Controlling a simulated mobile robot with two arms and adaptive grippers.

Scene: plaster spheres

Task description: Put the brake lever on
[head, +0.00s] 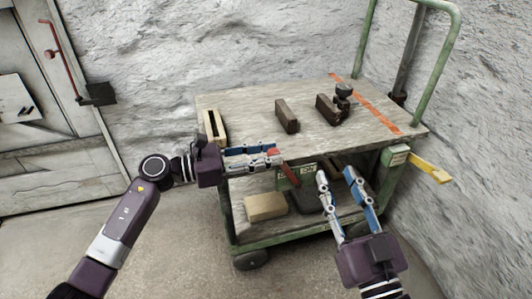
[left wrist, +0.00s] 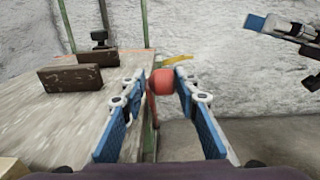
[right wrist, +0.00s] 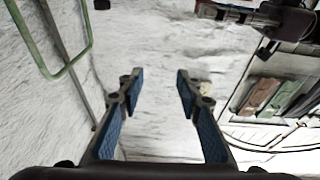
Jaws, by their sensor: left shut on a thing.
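The brake lever (head: 290,174) is a red lever at the front edge of the green cart, beside a small green plate. My left gripper (head: 279,158) is at its upper end. In the left wrist view the lever's round red knob (left wrist: 161,82) sits between the fingertips, and the gripper is shut on it. My right gripper (head: 336,175) is in front of the cart, right of the lever and apart from it. It is open, and the right wrist view shows nothing between its fingers (right wrist: 157,80).
The cart's wooden top (head: 250,112) carries dark blocks (head: 287,116), a dark clamp-like piece (head: 343,97) and a slotted wooden piece (head: 213,128). A pale block (head: 266,206) lies on the lower shelf. A yellow bar (head: 432,169) sticks out at the right. The floor at the left is clear.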

